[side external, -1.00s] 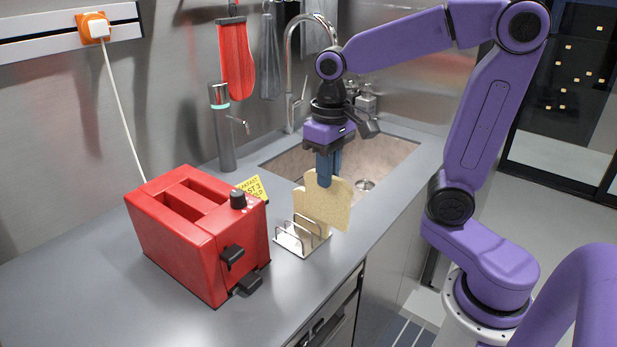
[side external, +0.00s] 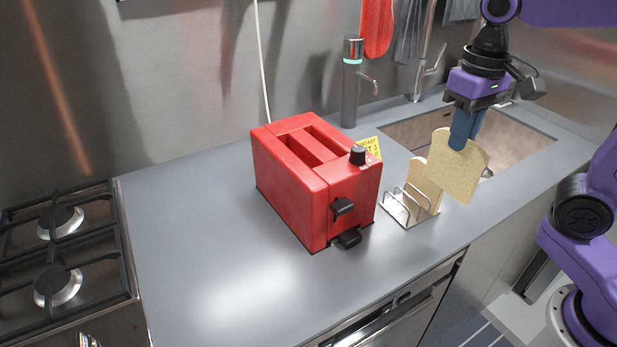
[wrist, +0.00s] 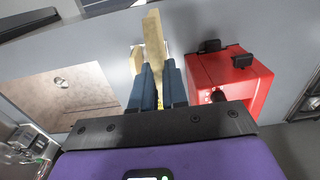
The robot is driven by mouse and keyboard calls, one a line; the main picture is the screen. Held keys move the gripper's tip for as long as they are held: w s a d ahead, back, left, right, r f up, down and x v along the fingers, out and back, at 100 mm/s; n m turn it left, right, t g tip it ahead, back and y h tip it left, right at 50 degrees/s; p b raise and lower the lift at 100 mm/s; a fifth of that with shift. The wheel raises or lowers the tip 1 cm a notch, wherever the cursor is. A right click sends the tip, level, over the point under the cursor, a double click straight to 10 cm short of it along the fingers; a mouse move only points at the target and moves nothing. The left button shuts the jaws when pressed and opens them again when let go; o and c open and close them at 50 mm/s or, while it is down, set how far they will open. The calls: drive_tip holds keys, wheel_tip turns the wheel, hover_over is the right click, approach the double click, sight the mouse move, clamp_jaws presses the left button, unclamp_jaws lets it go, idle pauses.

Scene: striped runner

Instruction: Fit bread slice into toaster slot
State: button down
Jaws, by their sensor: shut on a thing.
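My gripper (side external: 460,146) is shut on a bread slice (side external: 460,174), holding it by its upper edge above the counter. The slice hangs slightly tilted in the picture, clear of the toaster. In the wrist view, the slice (wrist: 153,35) shows nearly edge-on between the fingers (wrist: 159,68). The red toaster (side external: 291,187) stands left of the slice, its two long top slots looking empty. It also shows at the right in the wrist view (wrist: 236,78). Its black knob and levers face front right.
A wire rack (side external: 407,209) with another slice (side external: 423,180) stands between toaster and held slice. A yellow card (side external: 371,148) is behind the toaster. The sink (side external: 520,150) lies behind right, a tap post (side external: 350,95) behind. A gas hob (side external: 60,255) is far left; the front counter is clear.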

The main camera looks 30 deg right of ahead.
drive_tip(key=w+a+r, duration=0.2)
drive_tip(key=w+a, duration=0.2)
drive_tip(key=w, duration=0.3)
drive_tip(key=w+a+r+n, duration=0.1)
drive_tip(key=w+a, duration=0.3)
drive_tip(key=w, duration=0.3)
drive_tip(key=w+a+r, duration=0.2)
drive_tip(key=w+a, duration=0.2)
drive_tip(key=w, duration=0.3)
drive_tip(key=w+a+f, duration=0.2)
drive_tip(key=a+f, duration=0.1)
drive_tip(key=a, duration=0.3)
drive_tip(key=shift+w+f, duration=0.1)
drive_tip(key=shift+f, duration=4.35)
drive_tip(key=c, duration=1.1)
unclamp_jaws()
drive_tip(key=shift+c, duration=0.2)
